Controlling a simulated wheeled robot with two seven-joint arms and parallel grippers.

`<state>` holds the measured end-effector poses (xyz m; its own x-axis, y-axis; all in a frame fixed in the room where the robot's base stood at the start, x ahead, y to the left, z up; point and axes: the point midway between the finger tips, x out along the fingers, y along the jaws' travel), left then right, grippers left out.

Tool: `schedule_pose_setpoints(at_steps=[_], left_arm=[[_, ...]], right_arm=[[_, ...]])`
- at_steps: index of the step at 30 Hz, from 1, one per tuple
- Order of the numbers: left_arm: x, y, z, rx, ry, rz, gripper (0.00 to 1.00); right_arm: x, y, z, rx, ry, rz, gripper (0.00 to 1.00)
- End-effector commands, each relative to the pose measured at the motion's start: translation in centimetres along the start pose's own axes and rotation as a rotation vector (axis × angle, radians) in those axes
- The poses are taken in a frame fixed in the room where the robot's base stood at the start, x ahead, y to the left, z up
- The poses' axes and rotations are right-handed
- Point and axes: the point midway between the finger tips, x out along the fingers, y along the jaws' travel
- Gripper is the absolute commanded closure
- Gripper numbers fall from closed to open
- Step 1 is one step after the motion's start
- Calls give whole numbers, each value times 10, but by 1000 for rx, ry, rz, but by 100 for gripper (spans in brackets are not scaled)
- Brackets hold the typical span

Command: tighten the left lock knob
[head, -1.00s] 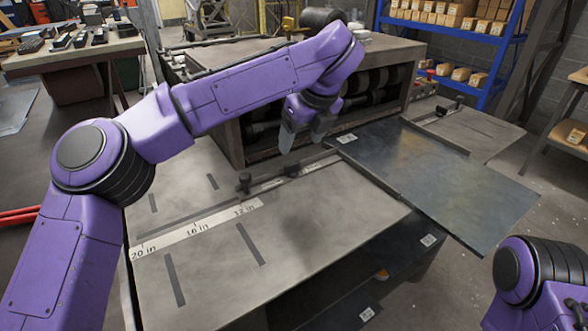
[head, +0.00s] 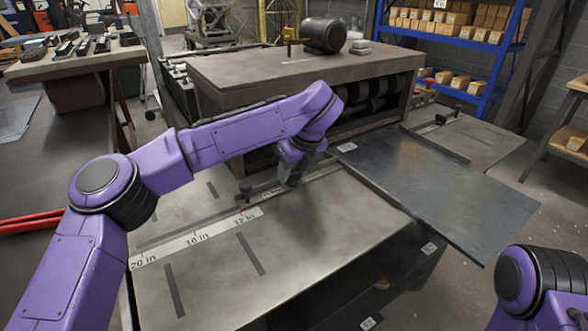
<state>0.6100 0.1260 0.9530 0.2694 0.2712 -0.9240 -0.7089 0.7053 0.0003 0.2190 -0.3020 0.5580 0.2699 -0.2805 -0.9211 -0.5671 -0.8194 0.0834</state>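A small dark upright knob (head: 245,190) stands on the slotted bar along the scale (head: 190,243) of the left table plate, clear of my gripper. My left gripper (head: 290,177) points down over the same bar, to the right of that knob. Its fingers are small and dark here, and I cannot tell whether they are open or closed. A second dark knob on the bar is hidden behind the gripper. I cannot tell whether the gripper touches it. A further dark knob (head: 441,118) stands on the right plate. My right gripper is out of view.
The machine housing (head: 300,66) with dark rollers stands just behind the bar. A dark metal sheet (head: 440,185) lies to the right, overhanging the front. The left plate (head: 310,230) is bare in front. A workbench (head: 75,57) and blue shelving (head: 440,36) are farther back.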

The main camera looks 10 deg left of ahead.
Motion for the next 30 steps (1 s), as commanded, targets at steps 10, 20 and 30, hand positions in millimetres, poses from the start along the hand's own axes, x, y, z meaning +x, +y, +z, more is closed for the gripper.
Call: schedule_pose_setpoints(at_steps=[10,20,30], left_arm=[[0,1,0,122,-1,-51,84],[0,1,0,121,0,-51,28],[-49,2,1,121,-5,-54,28]], right_arm=[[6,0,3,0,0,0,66],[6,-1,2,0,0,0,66],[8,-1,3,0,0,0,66]])
